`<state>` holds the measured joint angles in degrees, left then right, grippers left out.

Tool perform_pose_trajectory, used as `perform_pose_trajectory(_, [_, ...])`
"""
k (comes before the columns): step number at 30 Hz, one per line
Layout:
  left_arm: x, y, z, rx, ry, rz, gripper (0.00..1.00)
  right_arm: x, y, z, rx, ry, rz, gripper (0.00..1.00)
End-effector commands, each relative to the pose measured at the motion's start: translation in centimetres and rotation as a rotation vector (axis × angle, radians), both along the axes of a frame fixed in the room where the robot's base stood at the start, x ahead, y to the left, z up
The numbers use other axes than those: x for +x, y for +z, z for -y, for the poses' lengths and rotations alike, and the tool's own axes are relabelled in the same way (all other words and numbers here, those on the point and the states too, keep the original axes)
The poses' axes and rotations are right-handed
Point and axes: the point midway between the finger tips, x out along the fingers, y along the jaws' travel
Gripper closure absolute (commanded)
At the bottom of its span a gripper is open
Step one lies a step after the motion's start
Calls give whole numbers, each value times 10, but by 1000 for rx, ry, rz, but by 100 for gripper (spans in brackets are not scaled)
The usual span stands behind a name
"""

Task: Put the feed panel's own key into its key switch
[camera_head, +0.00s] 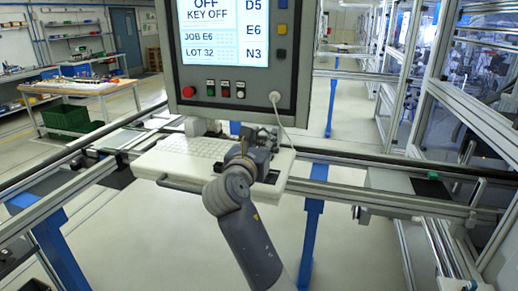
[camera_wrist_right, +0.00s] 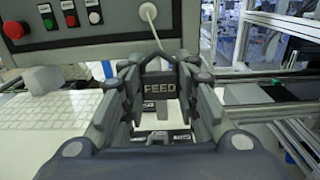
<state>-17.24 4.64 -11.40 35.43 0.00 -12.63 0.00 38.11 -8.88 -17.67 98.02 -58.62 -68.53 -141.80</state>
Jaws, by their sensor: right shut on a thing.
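A key with a dark tag reading FEED (camera_wrist_right: 159,88) is held between the fingers of my right gripper (camera_wrist_right: 156,75) in the wrist view. The right gripper (camera_head: 262,143) is shut on it, in front of the panel's lower edge in the head view, apart from the panel. The feed panel (camera_head: 180,75) is a dark grey box with a lit screen (camera_head: 215,35) reading "OFF" and "KEY OFF". I cannot tell which fitting on it is the key switch. The key itself is mostly hidden by the gripper. My left gripper is out of view.
The panel bears a red button (camera_head: 188,92), smaller buttons and a white plug with a cable (camera_head: 274,97). A white keyboard shelf (camera_head: 165,160) lies under the panel. Dark labelled pieces (camera_wrist_right: 180,135) show below my fingers. Metal rails (camera_head: 345,194) run across both sides.

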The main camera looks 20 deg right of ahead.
Motion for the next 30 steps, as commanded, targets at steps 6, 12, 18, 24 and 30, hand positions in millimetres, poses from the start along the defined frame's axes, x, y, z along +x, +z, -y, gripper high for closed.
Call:
perform_pose_trajectory(6, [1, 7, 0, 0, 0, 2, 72, 3, -10, -9, -2, -1, -4, 92])
perform_pose_trajectory(12, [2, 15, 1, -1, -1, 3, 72, 3, -34, -9, -3, -1, -2, 92])
perform_pose_trajectory(18, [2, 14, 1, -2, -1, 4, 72, 3, -36, -9, -2, 0, 1, 92])
perform_pose_trajectory(24, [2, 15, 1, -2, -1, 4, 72, 3, -40, -9, -2, 0, 0, 92])
perform_pose_trajectory(30, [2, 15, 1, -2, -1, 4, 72, 3, -40, -9, -1, 0, 0, 51])
